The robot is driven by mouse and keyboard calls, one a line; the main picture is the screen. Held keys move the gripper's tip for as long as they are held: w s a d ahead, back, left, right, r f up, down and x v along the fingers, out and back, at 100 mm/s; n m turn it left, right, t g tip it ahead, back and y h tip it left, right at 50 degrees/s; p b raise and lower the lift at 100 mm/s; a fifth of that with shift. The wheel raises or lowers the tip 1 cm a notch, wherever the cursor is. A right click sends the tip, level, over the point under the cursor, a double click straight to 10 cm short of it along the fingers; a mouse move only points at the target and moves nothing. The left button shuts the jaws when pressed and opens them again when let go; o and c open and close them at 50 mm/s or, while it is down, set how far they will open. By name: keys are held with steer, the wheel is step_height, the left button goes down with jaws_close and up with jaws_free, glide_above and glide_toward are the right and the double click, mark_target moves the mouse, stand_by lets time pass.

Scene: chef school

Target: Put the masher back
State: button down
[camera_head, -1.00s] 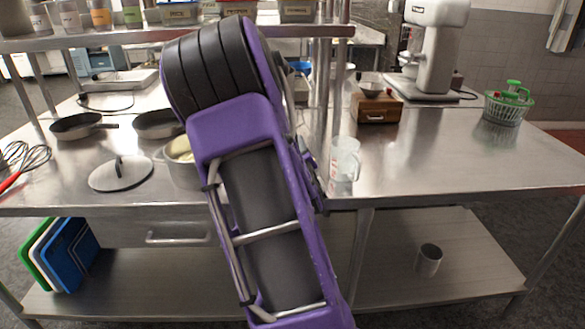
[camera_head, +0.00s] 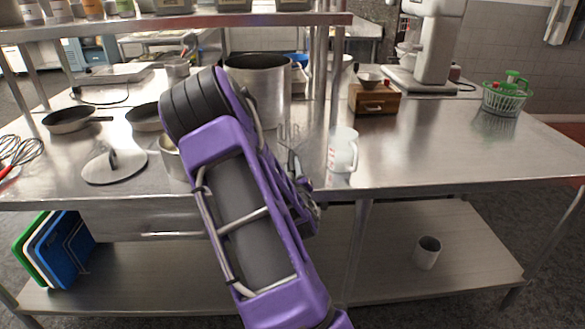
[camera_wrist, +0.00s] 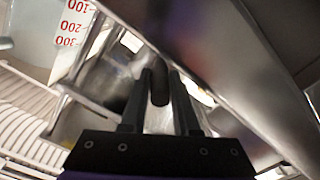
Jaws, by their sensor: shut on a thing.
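My gripper (camera_wrist: 161,77) is shut on a dark, rounded handle, which I take to be the masher (camera_wrist: 159,88), seen between the two fingers in the wrist view. The masher's far end cannot be made out there. In the head view my purple arm reaches over the counter's front edge and hides most of the gripper. Thin grey prongs show just past the arm, left of the clear measuring jug (camera_head: 342,157); I cannot tell whether they are masher or fingers. The jug, with red marks, is also close by in the wrist view (camera_wrist: 72,28).
A large steel pot (camera_head: 259,88) stands behind my arm. A smaller pot (camera_head: 172,158) is partly hidden by it. A lid (camera_head: 115,167), pans (camera_head: 70,122) and a whisk (camera_head: 20,150) lie left. A wooden box (camera_head: 374,99) stands right of the shelf post; the right counter is mostly clear.

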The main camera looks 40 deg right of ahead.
steer(key=shift+f+b, duration=0.15)
steer(key=shift+b, duration=0.15)
steer(key=c, duration=0.7)
jaws_free()
steer(key=shift+o, duration=0.2)
steer(key=shift+r+p, duration=0.3)
steer(key=shift+p, duration=0.1)
steer(key=p+v, duration=0.5)
steer(key=v, duration=0.7)
